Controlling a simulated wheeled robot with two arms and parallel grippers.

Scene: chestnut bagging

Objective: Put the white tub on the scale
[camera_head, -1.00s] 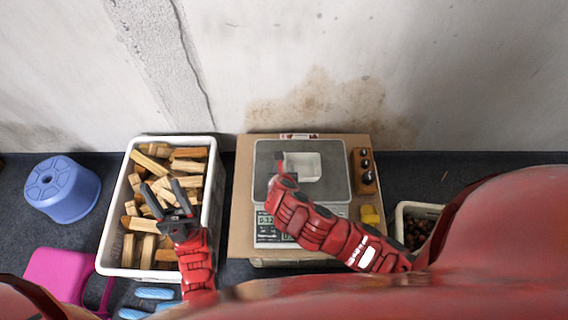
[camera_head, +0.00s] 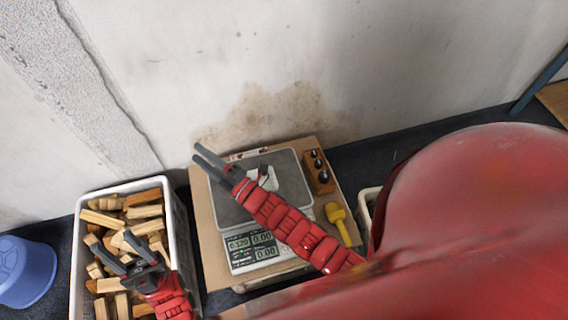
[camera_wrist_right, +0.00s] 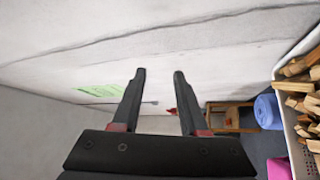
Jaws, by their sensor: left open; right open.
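The white tub (camera_head: 266,176) sits on the metal plate of the scale (camera_head: 292,184). My right arm crosses in front and hides much of the tub. My right gripper (camera_head: 203,153) is open and empty, beyond the tub towards the upper left, near the plate's far left side. In the right wrist view its fingers (camera_wrist_right: 158,74) are apart with nothing between them, facing the wall. My left gripper (camera_head: 113,242) is open and empty above the crate of wood. The scale's display (camera_head: 251,246) is lit, its digits hard to read.
A white crate (camera_head: 178,228) of wood pieces stands left of the scale. Beside the plate are a wooden block with metal weights (camera_head: 318,172) and a yellow scoop (camera_head: 338,218). A blue stool (camera_head: 25,270) is at far left. The wall (camera_head: 290,65) stands close behind.

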